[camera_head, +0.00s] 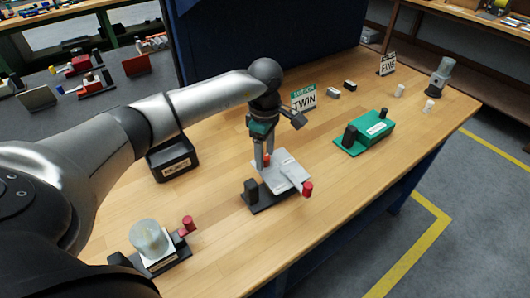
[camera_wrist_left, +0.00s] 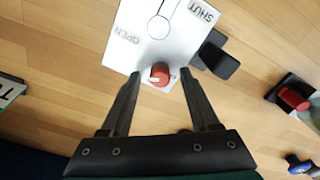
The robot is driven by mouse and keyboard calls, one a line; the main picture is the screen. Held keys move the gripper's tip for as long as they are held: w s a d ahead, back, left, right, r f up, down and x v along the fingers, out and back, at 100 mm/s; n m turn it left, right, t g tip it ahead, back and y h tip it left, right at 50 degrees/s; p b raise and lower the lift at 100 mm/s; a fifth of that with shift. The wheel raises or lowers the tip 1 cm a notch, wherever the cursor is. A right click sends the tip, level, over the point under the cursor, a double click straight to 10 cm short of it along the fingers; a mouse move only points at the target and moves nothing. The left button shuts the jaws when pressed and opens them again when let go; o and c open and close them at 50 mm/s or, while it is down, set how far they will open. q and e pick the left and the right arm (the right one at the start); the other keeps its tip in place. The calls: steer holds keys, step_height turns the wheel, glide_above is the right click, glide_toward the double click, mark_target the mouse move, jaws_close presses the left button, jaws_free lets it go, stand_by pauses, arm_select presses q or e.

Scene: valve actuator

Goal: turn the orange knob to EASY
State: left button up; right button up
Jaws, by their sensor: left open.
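A device with a white plate (camera_head: 288,172) on a dark base (camera_head: 271,200) stands on the wooden table. The plate (camera_wrist_left: 150,45) also shows in the left wrist view, with the words OPEN and SHUT and a circle outline. The orange knob (camera_wrist_left: 160,74) sits at the plate's near edge, with a pale mark on it; the lettering near it is mostly hidden, and I cannot read EASY. My left gripper (camera_head: 264,165) is above the plate, pointing down. In the wrist view its open fingers (camera_wrist_left: 162,78) lie on either side of the knob; contact cannot be told. My right gripper is not in view.
A red-ended part (camera_head: 307,189) sticks out at the device's right. A green box (camera_head: 372,131) stands to the right and a dark box (camera_head: 173,160) to the left. A fixture with a pale cylinder (camera_head: 149,238) stands at the front left. Bare table lies between them.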

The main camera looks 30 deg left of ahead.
arm_select(q)
steer(key=shift+c, duration=0.4)
jaws_close()
